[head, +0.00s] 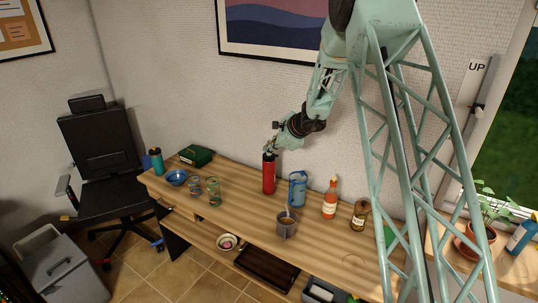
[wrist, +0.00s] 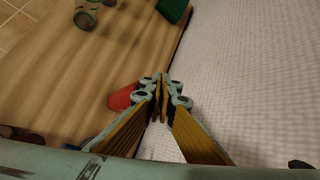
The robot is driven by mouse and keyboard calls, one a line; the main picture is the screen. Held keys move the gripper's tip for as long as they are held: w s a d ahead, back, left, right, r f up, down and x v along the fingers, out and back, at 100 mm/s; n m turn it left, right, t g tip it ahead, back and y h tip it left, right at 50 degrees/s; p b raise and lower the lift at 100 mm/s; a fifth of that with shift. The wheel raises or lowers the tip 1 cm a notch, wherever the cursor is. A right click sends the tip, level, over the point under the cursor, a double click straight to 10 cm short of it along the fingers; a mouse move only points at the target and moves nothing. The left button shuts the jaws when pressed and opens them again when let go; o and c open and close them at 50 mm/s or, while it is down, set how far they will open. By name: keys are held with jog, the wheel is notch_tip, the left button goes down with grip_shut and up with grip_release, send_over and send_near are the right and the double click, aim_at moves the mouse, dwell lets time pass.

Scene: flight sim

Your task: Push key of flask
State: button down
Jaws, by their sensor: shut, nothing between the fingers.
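A red flask (head: 269,176) with a dark top stands upright on the wooden table, near the wall. My gripper (head: 269,149) is shut and empty, at the flask's top in the head view. In the wrist view the shut fingertips (wrist: 161,82) are just right of the red flask (wrist: 123,97), which is partly hidden by the finger links. The flask's key is not visible, and I cannot tell whether the fingers touch the top.
A blue jar (head: 298,189), a grey mug (head: 287,224), an orange bottle (head: 330,198) and a brown jar (head: 360,215) stand right of the flask. Glasses (head: 214,191), a blue bowl (head: 176,177) and a teal bottle (head: 156,162) are left. The wall (wrist: 245,80) is close behind.

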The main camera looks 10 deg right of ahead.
jog(key=shift+r+p, duration=1.45)
jog(key=shift+r, duration=1.55)
